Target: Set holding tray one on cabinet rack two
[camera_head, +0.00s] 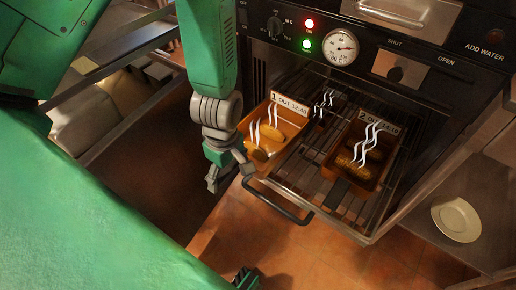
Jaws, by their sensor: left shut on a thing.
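Holding tray one (243,133), an orange-brown tray with a "1 OUT 12:40" label and steaming pieces of food, is at the left edge of the pulled-out wire rack (300,163). My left gripper (230,181) is at its near left corner and is shut on it; the exact grip is partly hidden by the gripper. I cannot tell whether the tray touches the rack. Tray two (365,183), labelled "2", sits on the rack to the right with steaming food. A small green and black part of my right gripper (246,279) shows at the bottom edge; its fingers are unclear.
The cabinet's control panel (375,55) with dials and lights is above the rack. A dark curved handle (280,206) sticks out at the rack's front. Tiled floor lies below.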

